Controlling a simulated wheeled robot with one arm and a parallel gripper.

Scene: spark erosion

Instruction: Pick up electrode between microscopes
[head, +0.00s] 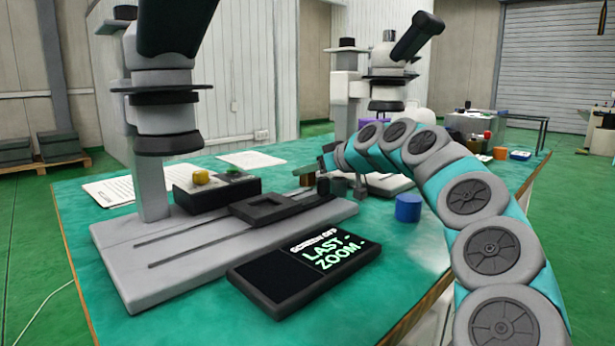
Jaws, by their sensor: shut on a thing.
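Two microscopes stand on the green table: a large near microscope (150,190) at left and a farther microscope (345,92) behind it to the right. My arm reaches in from the right, and my gripper (324,165) is between them, just beyond the near microscope's base. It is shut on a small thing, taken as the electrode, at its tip. The electrode is too small and too covered by the fingers to make out clearly. A small brownish piece (305,178) and short dark pieces show right by the fingertips; I cannot tell which of them is held.
A black screen device (305,268) lies in front of the near microscope. A blue cylinder (408,208) stands right of my gripper, below my arm. A black box (205,190) with a yellow knob and paper sheets (250,160) lie behind. The table's front right is clear.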

